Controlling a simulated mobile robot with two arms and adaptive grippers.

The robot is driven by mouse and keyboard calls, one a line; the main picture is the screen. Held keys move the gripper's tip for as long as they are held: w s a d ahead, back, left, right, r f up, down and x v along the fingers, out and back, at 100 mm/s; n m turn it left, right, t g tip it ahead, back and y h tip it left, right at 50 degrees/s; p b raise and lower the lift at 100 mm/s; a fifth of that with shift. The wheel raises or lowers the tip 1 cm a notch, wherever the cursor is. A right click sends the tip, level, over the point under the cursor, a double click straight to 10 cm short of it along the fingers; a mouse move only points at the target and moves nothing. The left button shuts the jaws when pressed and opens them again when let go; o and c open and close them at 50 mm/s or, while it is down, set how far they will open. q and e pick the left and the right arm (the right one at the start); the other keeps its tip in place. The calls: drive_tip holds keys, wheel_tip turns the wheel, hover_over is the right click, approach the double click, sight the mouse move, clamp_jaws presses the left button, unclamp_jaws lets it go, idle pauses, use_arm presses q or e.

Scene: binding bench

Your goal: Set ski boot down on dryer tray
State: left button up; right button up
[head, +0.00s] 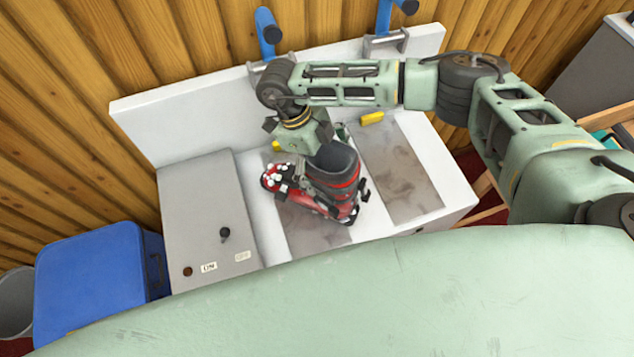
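A red and black ski boot (334,182) with pale knobs or buckles at its left end stands about upright over the left of two grey mottled panels on the white bench. This left panel (313,240), perhaps the dryer tray, is partly covered by the boot. I cannot tell whether the boot rests on it or hangs just above. My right gripper (318,143) comes from above and meets the boot's dark upper cuff. Its fingertips are hidden, so its grip does not show. My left gripper is not in view.
The right grey panel (400,178) is bare. A yellow block (372,118) lies at its back edge. A grey box with a knob (205,215) stands left, beside a blue bin (95,275). Blue-handled clamps (267,32) sit on the bench's raised back.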

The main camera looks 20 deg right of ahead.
drive_tip(key=shift+s+f, duration=0.1)
drive_tip(key=shift+s, duration=0.1)
drive_tip(key=c, duration=1.7)
drive_tip(key=shift+c, duration=0.5)
